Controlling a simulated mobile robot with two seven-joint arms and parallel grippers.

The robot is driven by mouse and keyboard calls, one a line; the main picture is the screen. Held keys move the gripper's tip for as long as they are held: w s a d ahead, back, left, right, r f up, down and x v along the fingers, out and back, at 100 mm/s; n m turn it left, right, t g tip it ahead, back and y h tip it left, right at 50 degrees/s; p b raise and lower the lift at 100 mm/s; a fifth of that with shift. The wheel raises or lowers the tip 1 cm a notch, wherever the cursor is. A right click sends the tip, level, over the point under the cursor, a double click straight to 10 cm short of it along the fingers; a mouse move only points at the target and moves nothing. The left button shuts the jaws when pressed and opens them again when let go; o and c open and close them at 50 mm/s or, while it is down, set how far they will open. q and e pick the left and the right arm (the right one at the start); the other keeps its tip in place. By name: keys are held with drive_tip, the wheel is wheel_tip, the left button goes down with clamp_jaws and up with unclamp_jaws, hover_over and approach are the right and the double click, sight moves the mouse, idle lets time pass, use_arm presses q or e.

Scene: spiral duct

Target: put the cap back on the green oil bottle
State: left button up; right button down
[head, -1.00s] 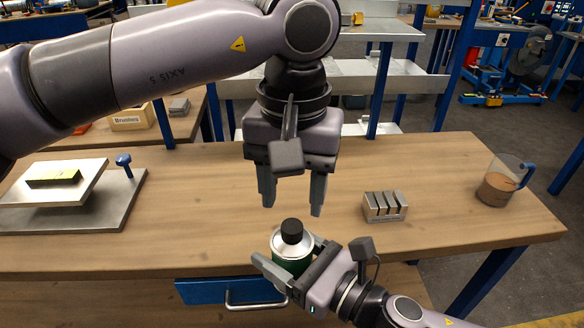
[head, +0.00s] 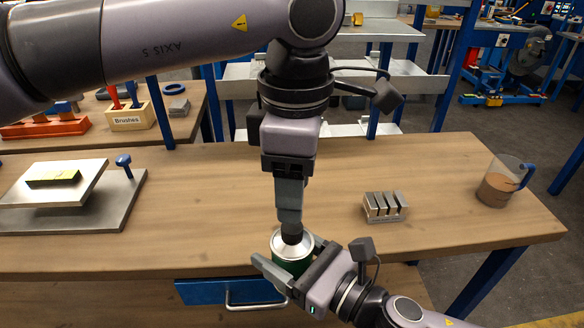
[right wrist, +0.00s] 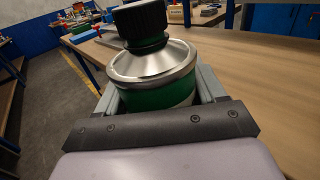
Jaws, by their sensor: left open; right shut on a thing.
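The green oil bottle (head: 292,264) has a silver shoulder and stands upright at the table's front edge. It also shows close up in the right wrist view (right wrist: 155,98). My right gripper (head: 285,268) is shut around its body. The black cap (head: 292,238) sits on top of the bottle; in the right wrist view the cap (right wrist: 141,23) looks upright, its top cut by the frame edge. My left gripper (head: 290,222) is open, pointing down right at the cap. Its fingers appear edge-on and hide the cap's upper part; I cannot tell whether they touch it.
A slotted metal block (head: 385,206) and a jug (head: 503,181) of brown liquid stand to the right. A metal plate stand (head: 75,200) with a yellow-green block is on the left. The wooden tabletop (head: 200,215) between is clear. A blue drawer (head: 228,291) lies below the front edge.

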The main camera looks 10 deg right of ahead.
use_arm(q)
drive_tip(key=n, duration=0.6)
drive_tip(key=shift+r+n, duration=0.2)
drive_tip(key=shift+n, duration=0.1)
drive_tip(key=n, duration=0.6)
drive_tip(key=shift+w+r, duration=0.1)
drive_tip(key=shift+r, duration=0.1)
drive_tip(key=n, duration=0.7)
drive_tip(key=shift+r, duration=0.25)
drive_tip(key=n, duration=0.5)
drive_tip(key=shift+w+r+n, duration=0.1)
drive_tip(key=shift+r+n, duration=0.1)
drive_tip(key=shift+n, duration=0.1)
drive_tip(key=shift+f, duration=0.15)
hover_over(292, 257)
drive_tip(key=w, duration=0.2)
drive_tip(key=shift+w+d+f, duration=0.1)
drive_tip(key=shift+f, duration=1.85)
drive_tip(key=shift+w+d+f, duration=0.1)
drive_tip(key=shift+f, duration=1.8)
